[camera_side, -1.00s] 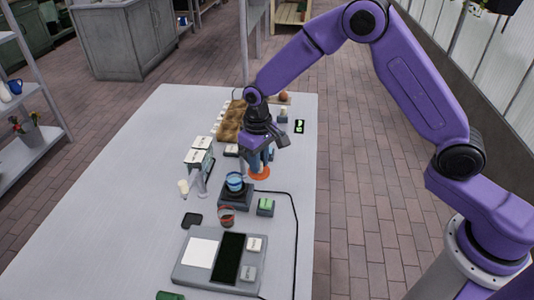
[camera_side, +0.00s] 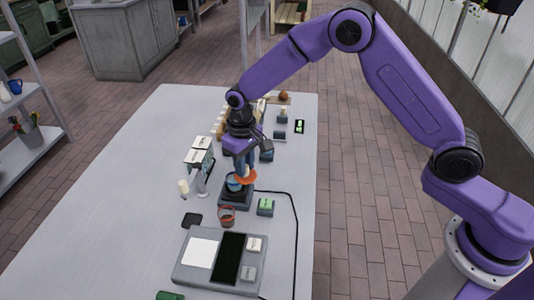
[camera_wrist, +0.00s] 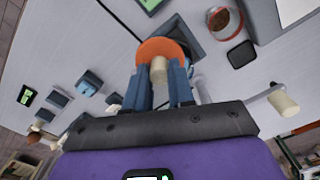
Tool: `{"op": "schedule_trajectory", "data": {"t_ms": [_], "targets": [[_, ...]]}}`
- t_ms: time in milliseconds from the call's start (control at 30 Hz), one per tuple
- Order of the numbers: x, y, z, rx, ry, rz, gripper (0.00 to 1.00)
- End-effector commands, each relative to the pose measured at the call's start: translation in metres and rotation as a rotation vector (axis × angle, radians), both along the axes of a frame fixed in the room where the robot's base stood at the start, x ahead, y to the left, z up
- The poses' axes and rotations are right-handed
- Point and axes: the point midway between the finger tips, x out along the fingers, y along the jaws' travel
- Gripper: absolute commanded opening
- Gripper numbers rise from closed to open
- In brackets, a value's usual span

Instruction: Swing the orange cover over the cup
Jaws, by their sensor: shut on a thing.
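The orange cover (camera_side: 247,179) is a flat disc held by my gripper (camera_side: 245,170), just behind and right of the blue cup (camera_side: 232,185) and overlapping its rim in the side view. The cup stands on a dark square base (camera_side: 235,201). In the wrist view the orange cover (camera_wrist: 165,45) shows beyond my gripper (camera_wrist: 158,80), whose fingers are shut on a cream knob (camera_wrist: 158,68) next to the disc. I cannot tell whether the cover touches the cup.
A glass with brownish contents (camera_side: 227,216) stands in front of the base, with a black pad (camera_side: 192,220) to its left. A green-topped block (camera_side: 265,206) and a cable lie to the right. White-topped boxes (camera_side: 199,158) stand to the left, beside a cream-tipped stand (camera_side: 184,187).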

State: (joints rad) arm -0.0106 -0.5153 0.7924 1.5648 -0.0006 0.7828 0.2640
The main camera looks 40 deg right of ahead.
Motion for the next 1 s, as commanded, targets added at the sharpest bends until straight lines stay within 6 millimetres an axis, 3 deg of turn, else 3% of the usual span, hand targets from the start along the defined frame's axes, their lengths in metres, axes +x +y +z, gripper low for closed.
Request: {"op": "schedule_trajectory", "data": {"t_ms": [367,1000], "targets": [[0.000,0.003,0.000,-0.001,0.002,0.001,0.13],[0.017,0.025,0.000,0.000,0.001,0.001,0.13]]}}
